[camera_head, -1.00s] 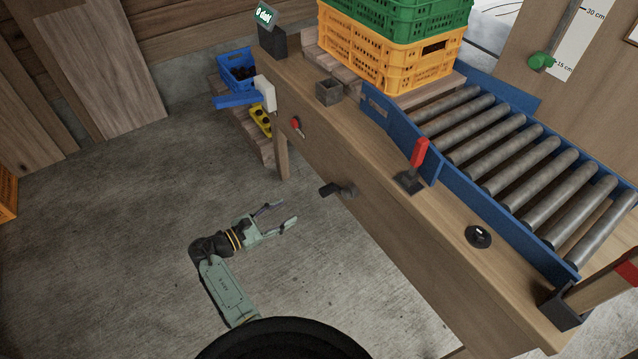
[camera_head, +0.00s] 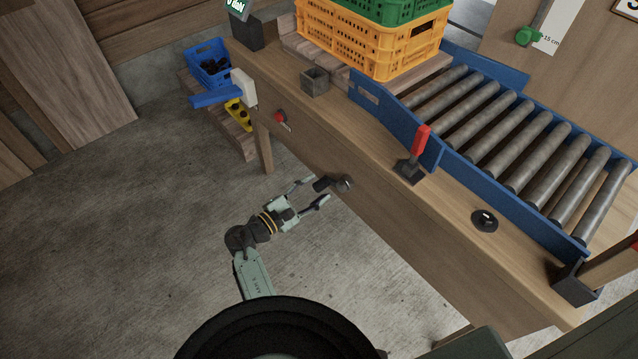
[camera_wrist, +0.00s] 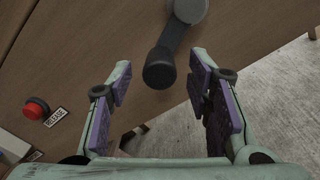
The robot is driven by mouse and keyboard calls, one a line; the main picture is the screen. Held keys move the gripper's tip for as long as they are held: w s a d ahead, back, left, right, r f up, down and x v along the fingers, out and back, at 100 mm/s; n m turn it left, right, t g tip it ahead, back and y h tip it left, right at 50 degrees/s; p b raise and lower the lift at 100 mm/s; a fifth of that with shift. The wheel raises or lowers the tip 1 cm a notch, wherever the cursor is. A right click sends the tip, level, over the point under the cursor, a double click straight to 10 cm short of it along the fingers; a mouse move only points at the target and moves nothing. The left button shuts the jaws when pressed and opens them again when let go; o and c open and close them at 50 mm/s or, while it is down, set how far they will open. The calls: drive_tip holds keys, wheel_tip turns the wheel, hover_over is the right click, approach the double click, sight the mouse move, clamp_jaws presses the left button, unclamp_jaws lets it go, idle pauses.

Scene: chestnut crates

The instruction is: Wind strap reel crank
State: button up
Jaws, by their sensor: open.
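The black crank sticks out of the wooden bench front; its grip (camera_head: 323,184) points toward my gripper in the head view. In the wrist view the crank's round grip end (camera_wrist: 159,70) lies between the fingertips, a little nearer the left finger, with its arm running up to a grey hub (camera_wrist: 188,10). My gripper (camera_head: 312,191) is open, with its fingers on either side of the grip; it also shows in the wrist view (camera_wrist: 160,78). I see no clear contact between fingers and grip. The strap itself is not seen.
A red button (camera_wrist: 36,107) labelled RELEASE is on the bench front. A red-handled lever (camera_head: 420,143) and a black knob (camera_head: 484,219) are on the bench top (camera_head: 335,125), beside the roller conveyor (camera_head: 510,140). Yellow (camera_head: 360,45) and green crates stand behind. The floor left is clear.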

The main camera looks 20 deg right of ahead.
drive_tip(key=shift+x, duration=1.2)
drive_tip(key=shift+c, duration=0.5)
drive_tip(key=shift+w, duration=0.1)
drive_tip(key=c, duration=0.9)
drive_tip(key=shift+a+r, duration=0.1)
clamp_jaws()
